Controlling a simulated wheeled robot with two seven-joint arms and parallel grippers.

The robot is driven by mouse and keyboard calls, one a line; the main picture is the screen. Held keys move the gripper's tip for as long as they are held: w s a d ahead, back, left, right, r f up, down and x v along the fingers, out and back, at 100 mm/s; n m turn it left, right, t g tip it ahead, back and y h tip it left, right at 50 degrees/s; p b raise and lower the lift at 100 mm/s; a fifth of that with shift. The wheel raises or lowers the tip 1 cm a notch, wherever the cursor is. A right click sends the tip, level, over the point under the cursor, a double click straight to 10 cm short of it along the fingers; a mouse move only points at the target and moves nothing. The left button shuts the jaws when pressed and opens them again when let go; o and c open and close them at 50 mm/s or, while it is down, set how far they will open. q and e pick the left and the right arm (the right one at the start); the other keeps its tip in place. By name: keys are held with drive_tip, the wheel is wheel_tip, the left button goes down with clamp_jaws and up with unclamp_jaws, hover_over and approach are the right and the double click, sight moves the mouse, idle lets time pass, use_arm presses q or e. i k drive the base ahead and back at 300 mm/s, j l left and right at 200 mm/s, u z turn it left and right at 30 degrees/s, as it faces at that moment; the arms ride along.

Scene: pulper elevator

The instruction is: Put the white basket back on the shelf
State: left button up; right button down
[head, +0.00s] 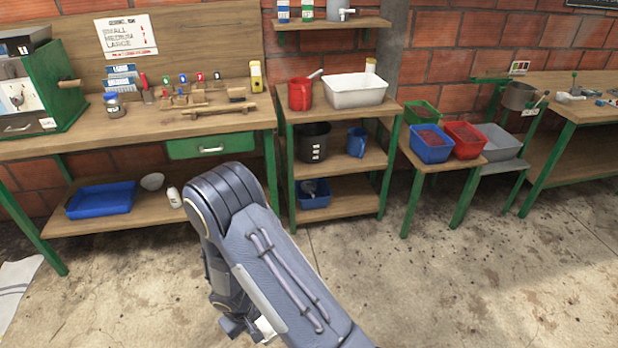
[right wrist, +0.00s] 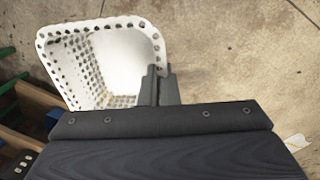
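The white basket (right wrist: 88,65) is perforated with round holes and shows in the right wrist view, above the concrete floor. My right gripper (right wrist: 159,84) has its two fingers close together at the basket's right rim and looks shut on it. In the head view my right arm comes in from the bottom right, and its gripper (head: 240,326) is low in the picture, mostly behind the arm. The basket is largely hidden there. The green-framed shelf unit (head: 337,159) stands against the wall, with a bare patch on its middle board. My left gripper is not in view.
A red jug (head: 300,93) and a white tub (head: 356,90) stand on the unit's top. A black pot (head: 314,142) and blue jug (head: 356,142) are on its middle board, a blue bin (head: 313,195) below. Workbenches flank it. The floor in front is open.

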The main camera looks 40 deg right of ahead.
sight(370, 21)
drive_tip(key=i+l, duration=0.1)
drive_tip(key=l, duration=0.3)
drive_tip(key=i+l, duration=0.15)
drive_tip(key=l, duration=0.25)
drive_tip(key=i+l, duration=0.1)
drive_tip(key=l, duration=0.3)
drive_tip(key=i+l, duration=0.15)
drive_tip(key=l, duration=0.25)
drive_tip(key=i+l, duration=0.1)
drive_tip(key=l, duration=0.3)
drive_tip(key=i+l, duration=0.15)
drive_tip(key=l, duration=0.3)
drive_tip(key=i+l, duration=0.1)
drive_tip(key=l, duration=0.3)
drive_tip(key=z, duration=0.05)
